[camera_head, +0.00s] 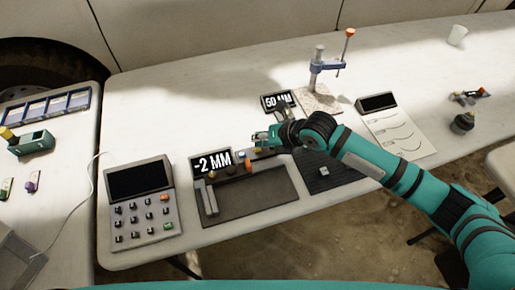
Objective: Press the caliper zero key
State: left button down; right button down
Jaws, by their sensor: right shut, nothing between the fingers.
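The caliper station is a dark tray (262,205) in the middle of the table, with a display (212,162) reading "-2 MM" at its back left. Small knobs or keys and an orange part (248,166) sit along its back; I cannot tell which one is the zero key. My right gripper (259,141) is shut and empty, over the back right of the station. It hides part of what lies under and behind it, and I cannot tell whether it touches anything. My left gripper is out of view.
A calculator-like keypad (140,241) stands at left. A "50 MM" display (276,101) and a clamp stand (318,72) are behind my right gripper. A dark ribbed mat (323,182) and a white panel (400,135) lie to the right. The table's far middle is clear.

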aim_at(259, 148)
dwell(0.5)
jog(key=shift+f, duration=0.4)
jog(key=shift+f+b, duration=0.4)
jog(key=shift+b, duration=0.15)
dwell(0.3)
jog(key=shift+r, duration=0.1)
jog(key=shift+r+p, duration=0.75)
notch_tip(259, 148, up, 5)
jog(key=p, duration=0.4)
dwell(0.5)
